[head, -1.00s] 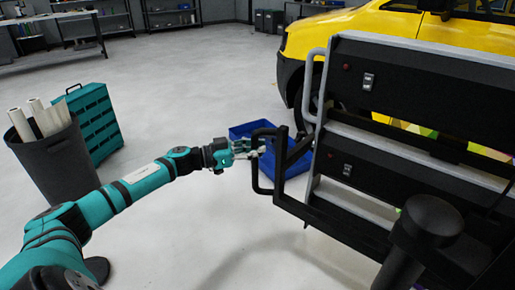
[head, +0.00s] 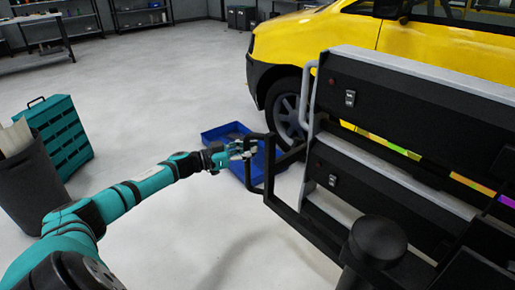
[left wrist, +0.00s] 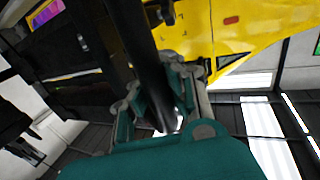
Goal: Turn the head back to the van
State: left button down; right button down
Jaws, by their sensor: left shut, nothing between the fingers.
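The yellow van (head: 300,42) stands at the upper right in the head view, its front, front wheel (head: 287,110) and part of its side showing. The black cart (head: 420,110) in front hides its lower side. The van's yellow body also shows in the left wrist view (left wrist: 245,25). My left gripper (head: 243,148) is at the cart's black handle (head: 270,160), fingers shut with nothing held between them. In the left wrist view, a dark bar passes close by the fingers (left wrist: 160,95). My right gripper is not in view.
A blue crate (head: 208,137) lies on the floor behind my left gripper. A teal case (head: 62,135) and a dark bin (head: 35,195) with white rolls stand at the left. Shelves and a bench line the back.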

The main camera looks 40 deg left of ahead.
pick_arm(q)
jog(key=shift+s+a, duration=0.2)
jog(key=shift+a, duration=0.1)
jog(key=c, duration=1.3)
grip_release()
jog(key=shift+s, duration=0.1)
jog(key=shift+o, duration=0.7)
jog(key=shift+d, duration=0.1)
jog(key=shift+f, duration=0.1)
jog(key=v, duration=1.2)
